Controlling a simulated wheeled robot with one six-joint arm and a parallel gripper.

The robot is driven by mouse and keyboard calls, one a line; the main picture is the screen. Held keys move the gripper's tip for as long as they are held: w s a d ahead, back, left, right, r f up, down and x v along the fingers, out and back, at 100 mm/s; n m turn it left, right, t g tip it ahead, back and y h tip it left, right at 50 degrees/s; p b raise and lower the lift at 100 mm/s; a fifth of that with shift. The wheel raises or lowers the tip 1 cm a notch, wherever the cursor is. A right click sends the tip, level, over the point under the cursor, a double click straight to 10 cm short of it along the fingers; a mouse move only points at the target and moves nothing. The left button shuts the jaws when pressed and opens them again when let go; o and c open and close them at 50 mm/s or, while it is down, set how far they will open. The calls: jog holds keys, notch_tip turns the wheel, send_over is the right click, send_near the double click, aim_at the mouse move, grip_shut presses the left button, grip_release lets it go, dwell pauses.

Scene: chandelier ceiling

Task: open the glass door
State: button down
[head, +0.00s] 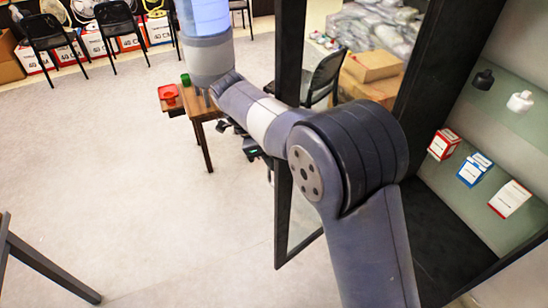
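The glass door (306,208) has a dark frame and clear glass, and stands upright at the centre of the head view. It appears to stand out at an angle from the display cabinet (476,222) on the right. My arm crosses in front of the door and hides much of its middle, including any handle there. My gripper (248,150) is dark and small, just left of the door's near frame edge.
Several small boxes (470,170) and two bottles (519,102) are on the cabinet's shelves. A small wooden table (203,131) with a red tray stands behind my gripper. Chairs (118,25) line the back. The pale floor (130,200) at left is mostly clear; a dark leg (48,268) shows bottom left.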

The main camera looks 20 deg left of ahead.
jog(key=shift+w+a, duration=0.15)
jog(key=shift+a, duration=0.05)
jog(key=c, duration=1.5)
grip_release()
jog(key=v, duration=1)
jog(key=shift+r, duration=0.4)
jog(key=shift+a, duration=0.1)
jog(key=shift+c, duration=0.4)
